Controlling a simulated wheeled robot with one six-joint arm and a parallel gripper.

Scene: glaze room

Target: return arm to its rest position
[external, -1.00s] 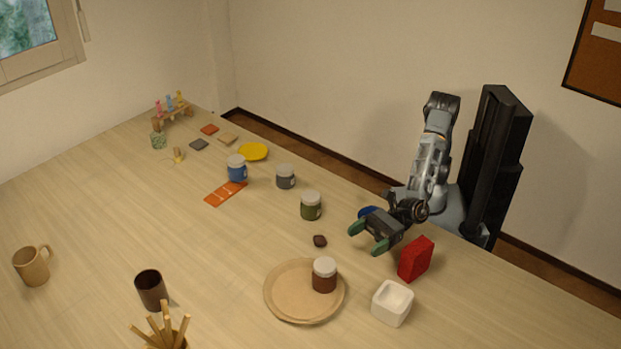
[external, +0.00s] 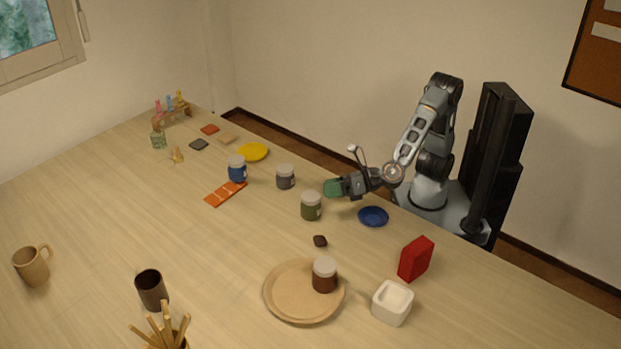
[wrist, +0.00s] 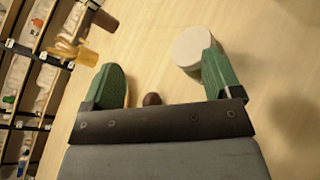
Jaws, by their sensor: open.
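My gripper (external: 335,188) is open and empty, above the table near its back edge, close to the green jar (external: 311,206) with a pale lid. A small dark thing (wrist: 152,99) lies between the fingers near the palm.
A blue dish (external: 373,217), red box (external: 416,259) and white square bowl (external: 392,303) stand to the right. A brown jar (external: 324,276) stands on a tan plate (external: 284,308). Grey (external: 286,177) and blue (external: 237,169) jars stand left. The table's left middle is mostly clear.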

